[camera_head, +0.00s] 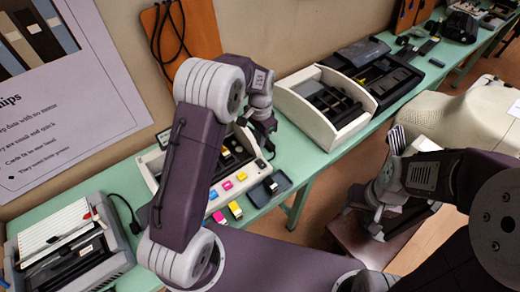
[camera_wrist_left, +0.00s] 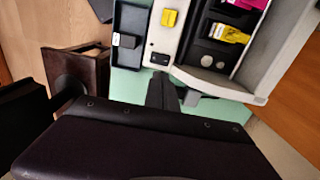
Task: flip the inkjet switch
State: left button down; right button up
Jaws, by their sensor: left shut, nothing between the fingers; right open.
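The inkjet printer (camera_head: 238,180) is a pale open machine on the green table, with coloured cartridges. It also shows in the left wrist view (camera_wrist_left: 262,82). Its switch looks like the small black piece (camera_wrist_left: 160,59) on the pale end panel; in the head view it is a dark spot (camera_head: 261,163). I cannot tell which way it is set. My left gripper (camera_head: 266,139) is shut and empty over the printer's right end. In the left wrist view its fingers (camera_wrist_left: 163,88) lie just below the switch, with contact unclear. My right gripper (camera_head: 368,214) is open and empty, away from the table.
A dark tray (camera_head: 277,183) with a small cartridge stands beside the printer. Loose yellow (camera_head: 235,210) and other cartridges lie in front. Another pale printer (camera_head: 315,105) stands to the right, and a grey machine (camera_head: 75,245) at the left. The wall is close behind.

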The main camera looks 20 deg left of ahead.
aim_at(263, 165)
pick_arm(q)
notch_tip(263, 165, up, 3)
jog(key=shift+f, duration=0.2)
jog(key=shift+s+d+p, duration=0.4)
jog(key=shift+d+p, duration=0.2)
jog(key=shift+p, duration=0.05)
notch_tip(263, 165, down, 14)
jog(key=shift+r+p, duration=0.1)
jog(key=shift+p, duration=1)
